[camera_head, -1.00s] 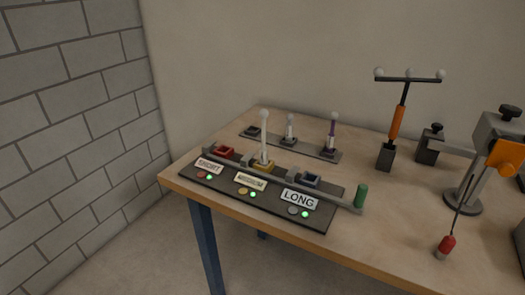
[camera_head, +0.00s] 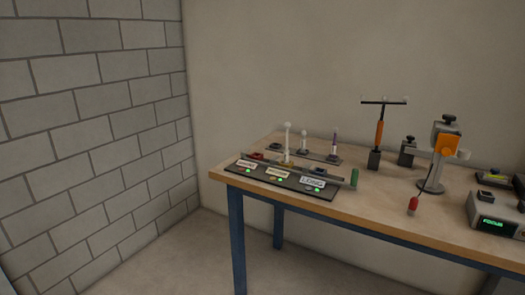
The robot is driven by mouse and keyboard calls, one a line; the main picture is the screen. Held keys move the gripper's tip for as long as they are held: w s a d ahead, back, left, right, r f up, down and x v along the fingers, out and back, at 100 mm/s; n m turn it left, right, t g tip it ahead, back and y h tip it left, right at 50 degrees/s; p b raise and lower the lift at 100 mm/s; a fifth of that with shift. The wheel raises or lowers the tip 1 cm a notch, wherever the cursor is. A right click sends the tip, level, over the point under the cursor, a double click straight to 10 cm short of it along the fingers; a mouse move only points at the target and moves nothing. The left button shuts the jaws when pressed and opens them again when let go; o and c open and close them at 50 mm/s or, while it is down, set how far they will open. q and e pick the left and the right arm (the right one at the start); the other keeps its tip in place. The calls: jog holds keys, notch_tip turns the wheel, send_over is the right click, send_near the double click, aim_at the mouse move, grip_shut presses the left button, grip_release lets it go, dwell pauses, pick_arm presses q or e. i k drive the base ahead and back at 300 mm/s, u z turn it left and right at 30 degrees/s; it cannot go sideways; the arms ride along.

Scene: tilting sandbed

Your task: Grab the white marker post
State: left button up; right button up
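A tall white post (camera_head: 288,143) with a round white tip stands upright in the yellow middle socket of the front board (camera_head: 315,190). The labels there appear to read SHORT, MEDIUM and LONG. A shorter whitish post (camera_head: 304,142) and a purple post with a white tip (camera_head: 335,145) stand on a narrow strip behind it. I cannot tell from the look alone which is the marker post meant. Neither of my grippers is in view.
The wooden table (camera_head: 400,220) has blue legs. A green cylinder (camera_head: 354,178) is at the board's right end. A brick wall (camera_head: 90,120) rises at left.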

aim_at(287, 126)
jog(key=u, duration=0.7)
jog(key=i, duration=0.8)
jog(key=u, duration=0.45)
